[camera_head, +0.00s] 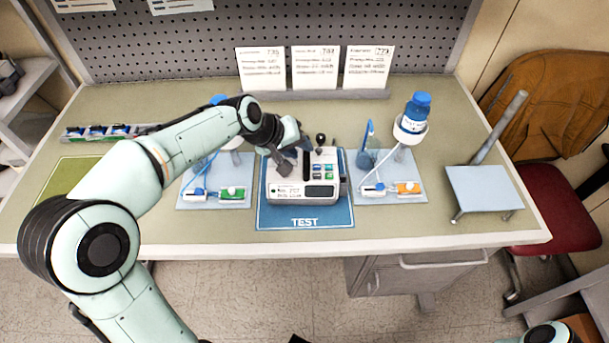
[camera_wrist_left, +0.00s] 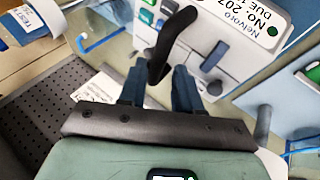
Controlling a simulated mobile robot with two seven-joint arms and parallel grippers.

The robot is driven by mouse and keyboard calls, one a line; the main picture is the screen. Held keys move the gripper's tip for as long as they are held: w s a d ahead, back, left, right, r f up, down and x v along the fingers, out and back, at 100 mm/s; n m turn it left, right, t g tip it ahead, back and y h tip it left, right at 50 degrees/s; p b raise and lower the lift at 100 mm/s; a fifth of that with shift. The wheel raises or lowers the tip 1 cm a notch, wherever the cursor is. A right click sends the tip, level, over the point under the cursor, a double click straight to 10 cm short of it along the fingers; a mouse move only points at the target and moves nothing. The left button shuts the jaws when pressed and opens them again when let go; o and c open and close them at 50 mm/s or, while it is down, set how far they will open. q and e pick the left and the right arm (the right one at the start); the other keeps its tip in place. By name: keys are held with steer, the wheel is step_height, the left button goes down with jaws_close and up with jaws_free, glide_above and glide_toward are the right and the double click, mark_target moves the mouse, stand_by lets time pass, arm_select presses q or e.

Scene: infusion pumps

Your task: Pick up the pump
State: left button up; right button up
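The pump (camera_head: 303,188) is a white box with a dark display and green and blue buttons, upright on the blue TEST mat (camera_head: 275,219). It has a black handle on top, which also shows in the left wrist view (camera_wrist_left: 172,42). My left gripper (camera_head: 294,158) is at the pump's top, by the handle. In the left wrist view its two fingers (camera_wrist_left: 159,88) stand apart with the end of the handle between them; I see no firm grip. The pump's label shows in the left wrist view (camera_wrist_left: 250,22). My right gripper is out of view.
Grey-blue mats with small devices lie left (camera_head: 188,203) and right (camera_head: 403,199) of the pump. A blue-capped bottle (camera_head: 417,107) stands behind right. A small raised platform (camera_head: 484,188) is at the table's right. Cards (camera_head: 315,68) stand at the back.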

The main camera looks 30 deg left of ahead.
arm_select(q)
steer(key=x, duration=0.4)
steer(key=shift+w+r, duration=0.1)
steer(key=shift+w, duration=0.15)
jaws_close()
stand_by(1.0)
steer(key=shift+r, duration=0.1)
